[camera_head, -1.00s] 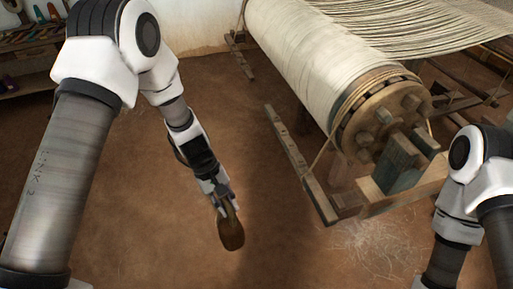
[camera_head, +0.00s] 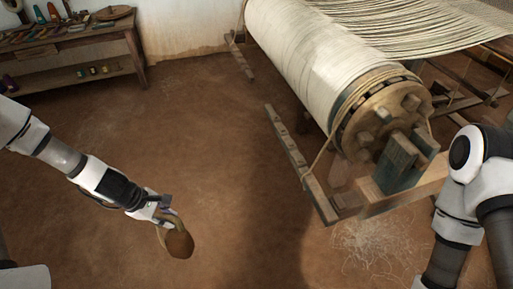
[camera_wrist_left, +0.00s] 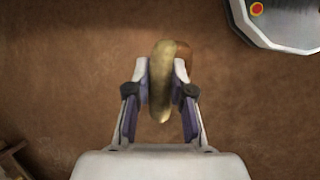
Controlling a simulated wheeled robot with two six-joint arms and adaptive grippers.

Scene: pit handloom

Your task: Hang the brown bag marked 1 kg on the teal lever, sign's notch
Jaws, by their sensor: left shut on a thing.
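A brown bag (camera_head: 179,244) hangs from my left gripper (camera_head: 166,213) at the lower left of the head view, above the dirt floor. The gripper is shut on the bag's pale loop handle. In the left wrist view the handle (camera_wrist_left: 161,75) stands between the two fingers, and a little of the brown bag (camera_wrist_left: 181,68) shows behind it. No 1 kg mark is readable. I cannot make out a teal lever, a sign or its notch; a teal-tinted wooden block (camera_head: 397,163) stands at the loom roller's near end. My right gripper is outside the view.
The loom's thread-wound roller (camera_head: 310,70) and its wooden end wheel (camera_head: 385,118) fill the upper right. A notched wooden bar (camera_head: 296,160) lies along the floor beside it. A tool bench (camera_head: 75,40) stands at the back left. The floor between is clear.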

